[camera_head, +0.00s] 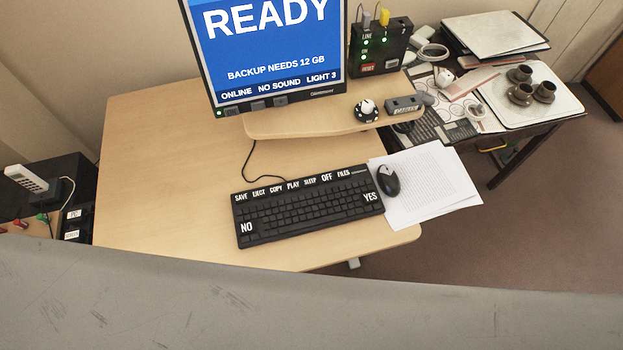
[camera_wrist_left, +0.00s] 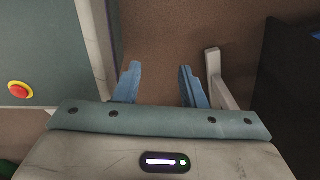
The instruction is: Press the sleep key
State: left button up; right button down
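The black keyboard (camera_head: 305,208) lies on the wooden desk, slightly tilted in the picture. Its top row has white-labelled keys SAVE, EJECT, COPY, PLAY, SLEEP, OFF and FILES. The sleep key (camera_head: 310,181) sits between PLAY and OFF, with nothing covering it. NO and YES keys are at the lower left and right. The monitor (camera_head: 268,50) shows READY on blue, with "BACKUP NEEDS 12 GB" and "ONLINE NO SOUND LIGHT 3". My left gripper (camera_wrist_left: 159,72) shows in the left wrist view, its blue fingers apart and empty above brown floor, away from the keyboard. Neither gripper shows in the head view.
A mouse (camera_head: 388,180) rests on papers (camera_head: 430,190) right of the keyboard. A raised shelf (camera_head: 310,122) behind holds a dial (camera_head: 367,110) and a small grey device (camera_head: 403,105). The desk (camera_head: 160,170) is clear left of the keyboard. A cluttered side table stands right.

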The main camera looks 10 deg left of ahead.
aim_at(310, 182)
jog(key=l+u, duration=0.25)
jog(key=u, duration=0.25)
jog(key=l+u, duration=0.3)
jog(key=u, duration=0.2)
jog(key=l+u, duration=0.1)
jog(key=l, duration=0.5)
jog(key=k+l+u, duration=0.15)
jog(key=l, duration=0.5)
jog(key=l+u, duration=0.1)
jog(key=l, duration=0.5)
jog(key=k, duration=0.05)
